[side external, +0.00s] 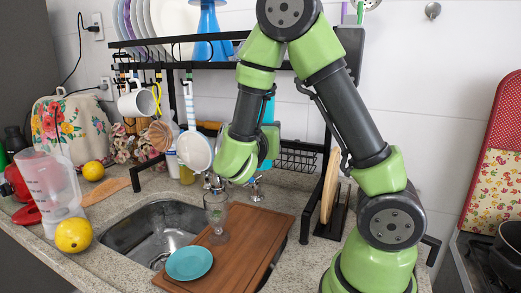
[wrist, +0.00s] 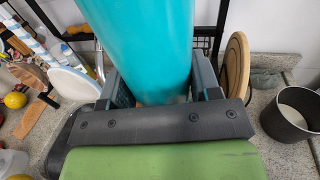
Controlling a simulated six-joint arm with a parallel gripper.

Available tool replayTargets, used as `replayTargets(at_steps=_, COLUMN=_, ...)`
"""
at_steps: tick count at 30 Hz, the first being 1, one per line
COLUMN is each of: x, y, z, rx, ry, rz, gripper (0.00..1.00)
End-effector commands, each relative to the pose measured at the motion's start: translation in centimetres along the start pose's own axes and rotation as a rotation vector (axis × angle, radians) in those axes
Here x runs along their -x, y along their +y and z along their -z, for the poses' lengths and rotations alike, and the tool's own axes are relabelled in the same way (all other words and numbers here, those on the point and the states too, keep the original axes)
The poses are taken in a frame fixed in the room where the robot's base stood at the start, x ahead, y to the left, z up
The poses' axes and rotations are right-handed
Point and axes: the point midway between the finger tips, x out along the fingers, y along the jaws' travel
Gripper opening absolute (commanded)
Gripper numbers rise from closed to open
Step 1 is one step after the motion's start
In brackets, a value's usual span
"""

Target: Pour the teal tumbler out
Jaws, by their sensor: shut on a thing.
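The teal tumbler (wrist: 150,45) fills the upper middle of the wrist view, between the two fingers of my gripper (wrist: 162,82). My gripper is shut on it. In the side view the tumbler (side external: 270,140) shows only in part behind my green wrist, above the back of the counter, and looks about upright. Its mouth and contents are hidden. My gripper's fingers are mostly hidden there. The steel sink (side external: 150,222) lies in front and to the left, below the tumbler's level.
A wooden board (side external: 245,235) covers the sink's right part, with a clear glass (side external: 217,215) and a teal saucer (side external: 189,263) on it. The black rack (side external: 220,65) spans overhead, with a white mug (side external: 137,101) and a pan (side external: 194,150) hanging. A clear pitcher (side external: 50,185) stands left.

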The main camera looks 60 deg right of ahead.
Motion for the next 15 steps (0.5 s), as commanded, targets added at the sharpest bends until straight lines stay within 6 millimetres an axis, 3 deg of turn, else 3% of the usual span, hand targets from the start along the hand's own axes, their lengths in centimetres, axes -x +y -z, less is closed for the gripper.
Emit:
replayTargets(at_steps=8, x=2.4, y=4.9, z=-0.3, rx=-0.006, ry=-0.027, rz=-0.006, gripper=0.33)
replayTargets(at_steps=15, x=5.8, y=9.0, z=-0.3, rx=-0.008, ry=-0.021, rz=-0.006, gripper=0.33)
